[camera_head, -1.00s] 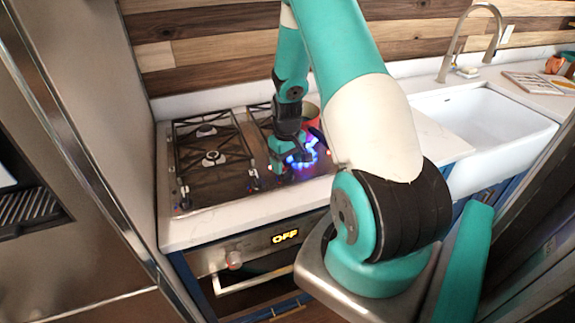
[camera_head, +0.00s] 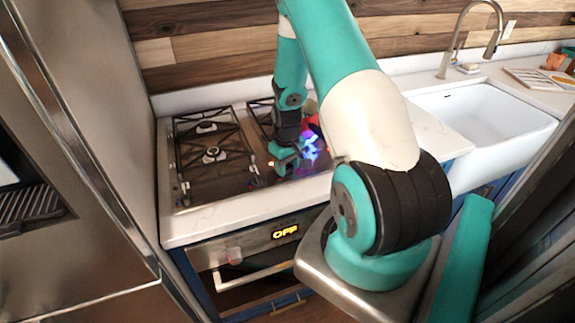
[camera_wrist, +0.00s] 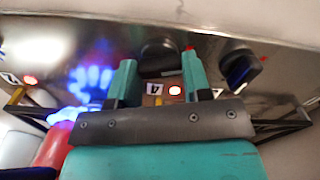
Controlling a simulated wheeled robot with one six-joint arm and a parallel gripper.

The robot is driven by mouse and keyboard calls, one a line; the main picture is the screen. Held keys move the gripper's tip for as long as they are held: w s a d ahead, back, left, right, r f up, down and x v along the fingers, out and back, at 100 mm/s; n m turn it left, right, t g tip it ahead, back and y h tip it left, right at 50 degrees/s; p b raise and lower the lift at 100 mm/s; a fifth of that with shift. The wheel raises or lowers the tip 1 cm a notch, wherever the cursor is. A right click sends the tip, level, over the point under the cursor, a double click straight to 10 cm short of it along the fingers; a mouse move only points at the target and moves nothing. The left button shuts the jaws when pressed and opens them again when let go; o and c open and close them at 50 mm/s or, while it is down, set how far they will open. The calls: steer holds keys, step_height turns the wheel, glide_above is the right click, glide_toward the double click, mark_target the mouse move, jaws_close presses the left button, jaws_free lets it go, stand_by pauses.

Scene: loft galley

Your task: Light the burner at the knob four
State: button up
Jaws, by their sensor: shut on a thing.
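In the wrist view, my gripper (camera_wrist: 158,68) has its two teal fingers on either side of a black knob (camera_wrist: 160,66) and is shut on it. In the head view, my gripper (camera_head: 284,163) is low over the front right of the black gas hob (camera_head: 215,184). A blue flame glow (camera_head: 310,146) shows just right of it; my arm partly hides that burner.
Another black knob (camera_wrist: 241,68) stands to the right in the wrist view. A red pot (camera_wrist: 50,146) is at lower left there, close to the blue glow. The left burners (camera_head: 212,155) are bare and unlit. The oven display (camera_head: 285,232) reads OFF. A white sink (camera_head: 490,115) lies right.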

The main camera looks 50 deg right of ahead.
mark_target(287, 168)
steer(key=m+b, duration=0.2)
steer(key=m, duration=0.2)
steer(key=shift+m, duration=0.4)
steer(key=m+b, duration=0.1)
steer(key=m, duration=0.3)
steer(key=shift+m, duration=0.4)
steer(key=o, duration=0.9)
step_height(287, 168, up, 18)
steer(key=b, duration=0.3)
steer(key=shift+f, duration=0.25)
